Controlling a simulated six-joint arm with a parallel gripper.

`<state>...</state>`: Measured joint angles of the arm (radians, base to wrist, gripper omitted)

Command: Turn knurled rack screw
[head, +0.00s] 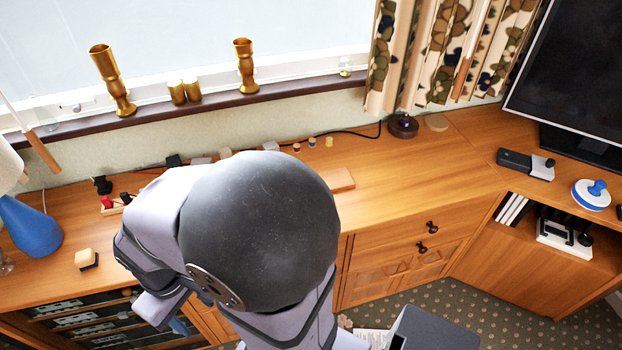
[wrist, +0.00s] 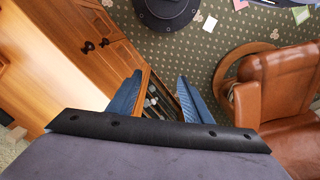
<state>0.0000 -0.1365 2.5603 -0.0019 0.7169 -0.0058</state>
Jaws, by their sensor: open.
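No knurled screw can be made out in either view; any such screw is too small or hidden. A dark rack of stacked units (head: 90,326) sits in the cabinet front at the lower left of the head view, partly covered by my arm. In the wrist view, my gripper (wrist: 156,92) has its two blue fingers spread apart with nothing held between them. Part of a dark, open cabinet bay (wrist: 157,108) shows beyond and between the fingers, apart from them.
A brown leather chair (wrist: 280,95) stands at the right of the wrist view. A round black base (wrist: 168,8) is on the patterned carpet. The wooden cabinet top (head: 420,175) carries a blue lamp (head: 30,226) and a cream-topped block (head: 86,259); its middle is fairly clear.

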